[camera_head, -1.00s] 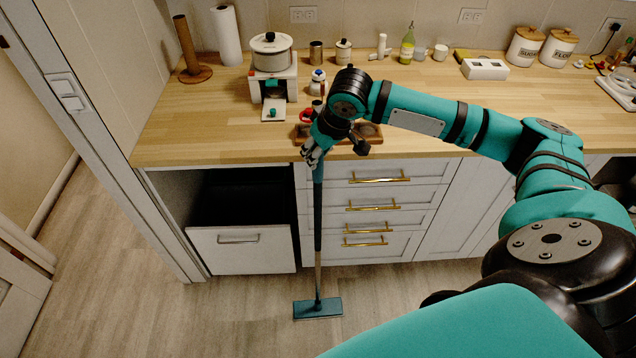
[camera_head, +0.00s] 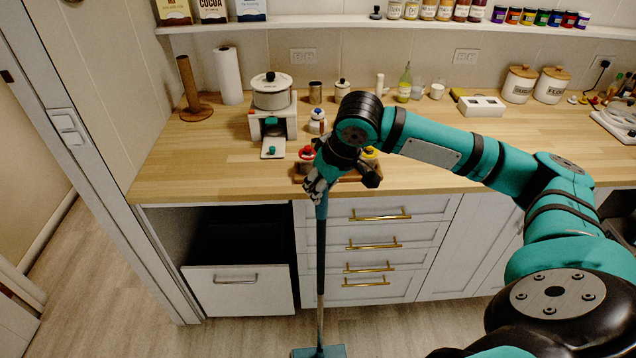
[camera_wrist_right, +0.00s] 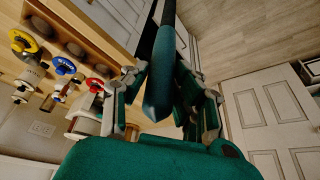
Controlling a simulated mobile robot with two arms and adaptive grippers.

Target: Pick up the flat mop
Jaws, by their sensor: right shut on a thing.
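The flat mop (camera_head: 320,262) has a long dark teal handle and a flat teal head (camera_head: 320,352). It stands upright in front of the counter, its head at the bottom edge of the head view. My right gripper (camera_head: 318,188) is shut on the top of the handle, in front of the counter edge. In the right wrist view the handle (camera_wrist_right: 163,75) runs between the two fingers of the right gripper (camera_wrist_right: 165,95). Whether the head touches the floor is hard to tell. My left gripper is not in view.
A wooden counter (camera_head: 230,165) with a pot (camera_head: 271,92), bottles and canisters lies behind the mop. Drawers with brass handles (camera_head: 375,245) are right of the handle. An open drawer (camera_head: 238,290) sticks out at left. Floor (camera_head: 110,280) is clear at lower left.

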